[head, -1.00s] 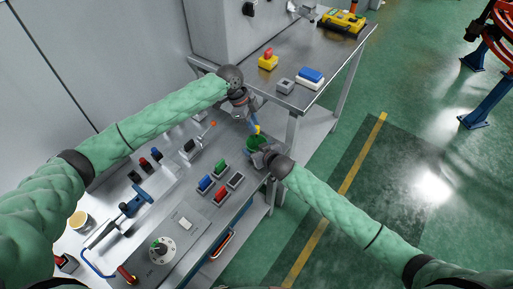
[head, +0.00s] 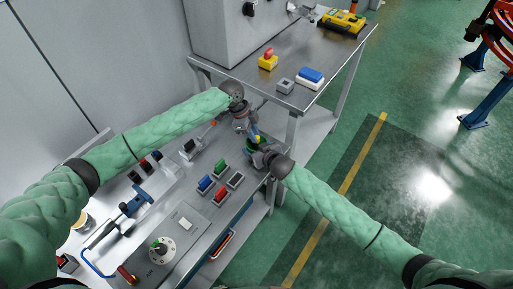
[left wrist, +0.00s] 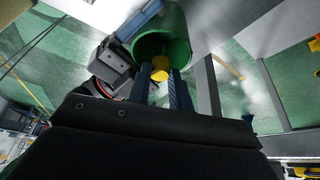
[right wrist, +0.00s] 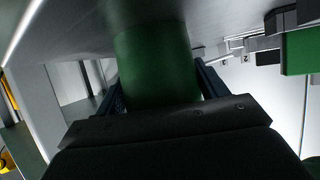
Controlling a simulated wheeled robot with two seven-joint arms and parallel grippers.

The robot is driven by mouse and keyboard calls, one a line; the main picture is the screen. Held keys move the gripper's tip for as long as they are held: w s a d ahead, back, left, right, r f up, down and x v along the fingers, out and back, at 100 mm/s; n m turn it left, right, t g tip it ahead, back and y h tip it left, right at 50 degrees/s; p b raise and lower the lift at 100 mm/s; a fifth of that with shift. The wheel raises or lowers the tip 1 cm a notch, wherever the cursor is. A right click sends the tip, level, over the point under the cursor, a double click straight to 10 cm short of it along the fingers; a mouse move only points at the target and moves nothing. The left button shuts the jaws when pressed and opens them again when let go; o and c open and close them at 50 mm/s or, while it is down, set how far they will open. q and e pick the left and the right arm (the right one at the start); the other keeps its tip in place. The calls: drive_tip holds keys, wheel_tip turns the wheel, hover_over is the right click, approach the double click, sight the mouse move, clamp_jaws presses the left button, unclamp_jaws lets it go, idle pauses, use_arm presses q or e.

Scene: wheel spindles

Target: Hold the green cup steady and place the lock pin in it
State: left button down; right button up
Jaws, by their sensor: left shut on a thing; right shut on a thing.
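The green cup (right wrist: 155,68) is between the fingers of my right gripper (right wrist: 158,88) in the right wrist view. In the head view my right gripper (head: 262,154) holds it near the bench's right edge. My left gripper (left wrist: 160,84) is shut on the yellow lock pin (left wrist: 160,70). In the left wrist view the pin's round yellow end is at the mouth of the green cup (left wrist: 176,30). Its far part is hidden, so I cannot tell how deep it reaches. In the head view my left gripper (head: 253,137) is right over the cup and partly covers it.
A blue clamp-like tool (head: 134,203) and a round dial (head: 162,250) are nearer. A steel table (head: 310,60) stands behind with a yellow box (head: 342,21).

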use_arm(q)
drive_tip(key=shift+f, duration=0.25)
drive_tip(key=c, duration=1.2)
unclamp_jaws()
drive_tip(key=shift+r, duration=0.1)
drive_tip(key=v, duration=1.2)
use_arm(e)
drive_tip(key=o, duration=1.1)
drive_tip(key=shift+c, duration=0.2)
